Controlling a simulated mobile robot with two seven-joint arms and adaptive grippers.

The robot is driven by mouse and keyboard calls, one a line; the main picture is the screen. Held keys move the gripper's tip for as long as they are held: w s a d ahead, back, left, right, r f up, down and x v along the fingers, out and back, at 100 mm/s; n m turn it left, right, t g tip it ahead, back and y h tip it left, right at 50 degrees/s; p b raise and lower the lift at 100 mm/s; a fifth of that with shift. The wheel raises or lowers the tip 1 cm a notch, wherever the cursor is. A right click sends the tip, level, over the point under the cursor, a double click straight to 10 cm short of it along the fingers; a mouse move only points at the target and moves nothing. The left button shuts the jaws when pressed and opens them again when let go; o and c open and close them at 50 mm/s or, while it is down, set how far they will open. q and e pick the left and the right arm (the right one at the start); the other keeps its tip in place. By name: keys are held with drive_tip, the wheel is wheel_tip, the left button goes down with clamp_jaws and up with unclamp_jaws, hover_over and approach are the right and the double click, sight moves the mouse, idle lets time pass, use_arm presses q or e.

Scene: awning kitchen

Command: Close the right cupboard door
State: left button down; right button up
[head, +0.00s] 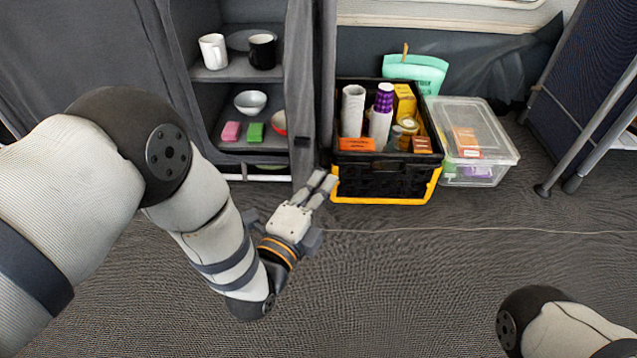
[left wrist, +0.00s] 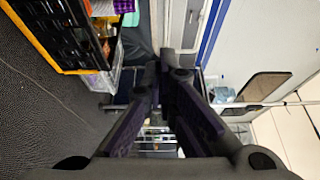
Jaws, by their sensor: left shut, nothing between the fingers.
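The grey cupboard (head: 236,78) stands open at the upper left of the head view, its shelves showing. Its right door (head: 300,90) stands open, seen nearly edge-on, between the shelves and the black crate. My left gripper (head: 325,181) is shut and empty, low by the bottom front of this door. I cannot tell whether it touches the door. In the left wrist view, the gripper's dark fingers (left wrist: 170,66) are close together with nothing between them. My right arm shows at the lower right, but its gripper is out of view.
A black crate with yellow trim (head: 385,184) stands just right of the door, with a clear lidded box (head: 482,177) beside it. The shelves hold cups (head: 213,52), bowls (head: 250,102) and sponges (head: 231,131). Open floor (head: 400,270) lies in front.

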use_arm(q)
drive_tip(key=b+x, duration=0.4)
drive_tip(key=x, duration=0.5)
drive_tip(key=shift+a+b, duration=0.3)
drive_tip(key=shift+a, duration=1.8)
use_arm(e)
drive_tip(key=shift+s+d+f+g, duration=0.1)
drive_tip(key=shift+s+f+g, duration=0.15)
drive_tip(key=shift+f, duration=0.6)
drive_tip(key=shift+s+f+g, duration=0.15)
drive_tip(key=shift+s+f, duration=0.15)
drive_tip(key=shift+f, duration=0.55)
